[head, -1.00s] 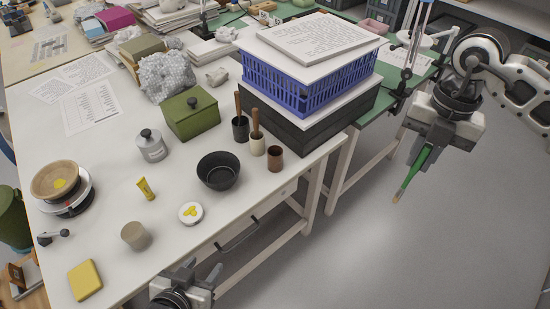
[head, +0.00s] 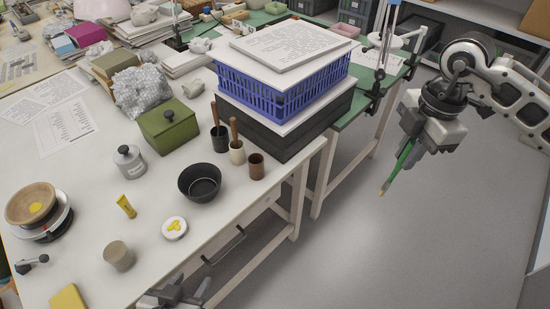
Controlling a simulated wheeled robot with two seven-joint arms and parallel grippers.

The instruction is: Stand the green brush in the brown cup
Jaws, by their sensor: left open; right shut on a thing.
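The green brush (head: 402,158) is in my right gripper (head: 412,142), which is shut on it. The brush hangs tilted, its tan tip pointing down and left, over the floor to the right of the table. The brown cup (head: 256,167) stands upright on the white table near its right edge; no brush shows in it. My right gripper is well to the right of the cup and apart from it. My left gripper (head: 178,296) is at the bottom edge of the view, partly cut off, open and beside the table's front edge.
A black cup (head: 220,142) and a cream cup (head: 237,155), each with a wooden-handled tool, stand left of the brown cup. A black bowl (head: 199,184) is in front. A blue crate (head: 290,92) on dark boxes rises behind.

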